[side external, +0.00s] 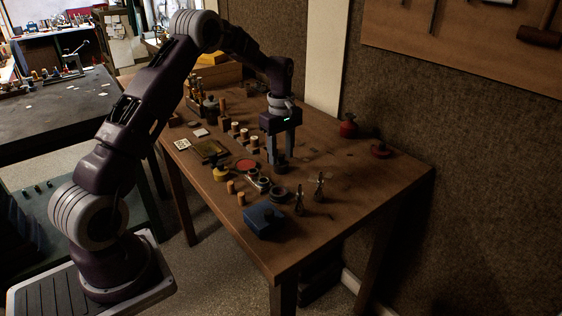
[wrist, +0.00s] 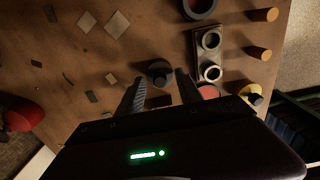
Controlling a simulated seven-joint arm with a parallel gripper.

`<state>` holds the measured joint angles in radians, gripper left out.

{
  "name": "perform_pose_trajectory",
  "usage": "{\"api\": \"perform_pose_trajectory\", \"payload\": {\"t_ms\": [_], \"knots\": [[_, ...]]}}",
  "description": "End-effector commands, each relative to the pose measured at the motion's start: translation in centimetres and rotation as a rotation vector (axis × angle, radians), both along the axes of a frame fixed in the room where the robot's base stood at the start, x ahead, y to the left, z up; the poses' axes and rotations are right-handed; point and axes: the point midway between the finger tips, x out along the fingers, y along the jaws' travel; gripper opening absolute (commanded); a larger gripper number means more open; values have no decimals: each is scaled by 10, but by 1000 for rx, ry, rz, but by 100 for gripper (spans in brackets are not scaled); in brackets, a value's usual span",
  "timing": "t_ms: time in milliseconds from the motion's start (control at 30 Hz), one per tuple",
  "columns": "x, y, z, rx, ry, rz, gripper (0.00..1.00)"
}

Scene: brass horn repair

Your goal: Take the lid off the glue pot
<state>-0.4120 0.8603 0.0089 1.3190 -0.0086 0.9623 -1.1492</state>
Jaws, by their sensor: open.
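The frames do not settle which thing is the glue pot. A red pot with a small knob on top (side external: 348,128) stands near the back edge of the table, right of my gripper. A low red knobbed piece (side external: 380,150) sits beside it, possibly a lid. A red round shape also shows at the left edge of the wrist view (wrist: 20,115). A yellow pot with a dark top (side external: 220,173) stands at the front left, also in the wrist view (wrist: 250,94). My gripper (side external: 281,160) is open, pointing down over the table. A small dark round piece (wrist: 158,72) shows beyond its fingertips.
A blue box (side external: 265,221) sits near the front edge. A holder with two rings (wrist: 195,52), a red disc (side external: 246,165) and several corks lie close to my gripper. Bottles and a wooden box crowd the far left end. The table's right part is mostly clear.

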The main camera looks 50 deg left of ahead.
Motion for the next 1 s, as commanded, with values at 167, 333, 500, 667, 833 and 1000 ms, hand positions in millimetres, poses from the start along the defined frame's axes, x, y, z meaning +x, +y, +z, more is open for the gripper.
{"api": "perform_pose_trajectory", "payload": {"t_ms": [167,333,500,667,833,1000], "knots": [[0,0,0,0,0,0,43],[0,0,0,0,0,-1,11],[0,0,0,0,0,-1,0],[0,0,0,0,0,-1,0],[1,0,21,3,-4,-1,0],[1,1,66,4,-5,-1,0]]}}
